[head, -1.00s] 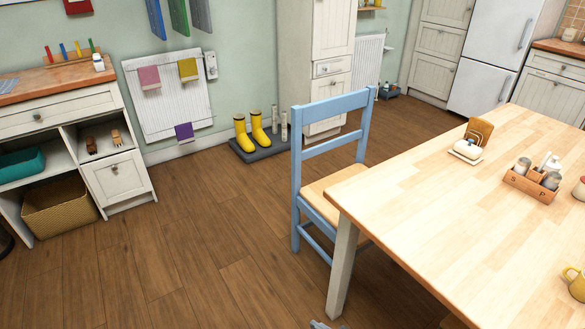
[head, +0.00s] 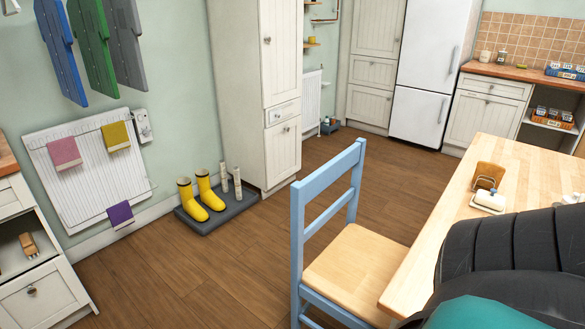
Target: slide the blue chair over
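The blue chair (head: 327,189) has a blue frame and a pale wooden seat (head: 356,268). It stands at the left end of the wooden table (head: 525,160), with its backrest to the left and the right part of its seat hidden by the table. Its lower legs are out of the frame. A dark, bulky arm part of mine with a teal patch fills the lower right corner, over the table. Neither gripper shows in the head view.
A tall white cupboard (head: 268,90) stands behind the chair. Wooden floor (head: 190,270) is clear left of the chair. A toast rack (head: 489,176) stands on the table.

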